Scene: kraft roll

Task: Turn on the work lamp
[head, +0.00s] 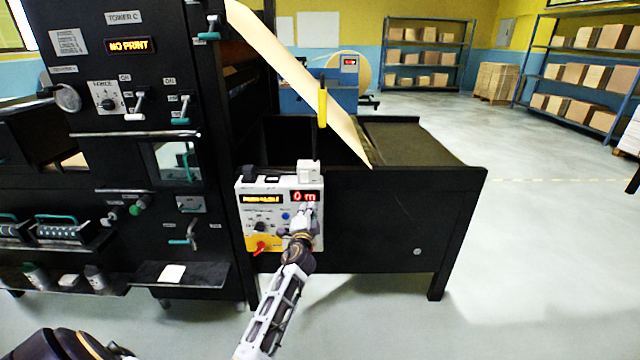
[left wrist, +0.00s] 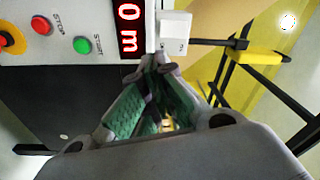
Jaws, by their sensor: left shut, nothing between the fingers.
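A control panel (head: 255,212) is mounted on the black machine, with a red "0 m" display (head: 305,196). A small white switch box (head: 308,172) sits on its top right edge; it also shows in the left wrist view (left wrist: 175,30). A dark post rises there with a yellow cylinder (head: 322,106), apparently the work lamp; in the left wrist view it is the yellow piece (left wrist: 260,57). I cannot tell whether it is lit. My left gripper (head: 307,210) is shut and empty, in front of the display just below the switch box. My right gripper is out of view.
The panel also has a green start button (left wrist: 82,45), a red stop button (left wrist: 41,25) and a red knob on yellow (head: 260,247). A tan paper sheet (head: 290,70) slopes down behind the lamp. The floor (head: 540,260) at the right is clear.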

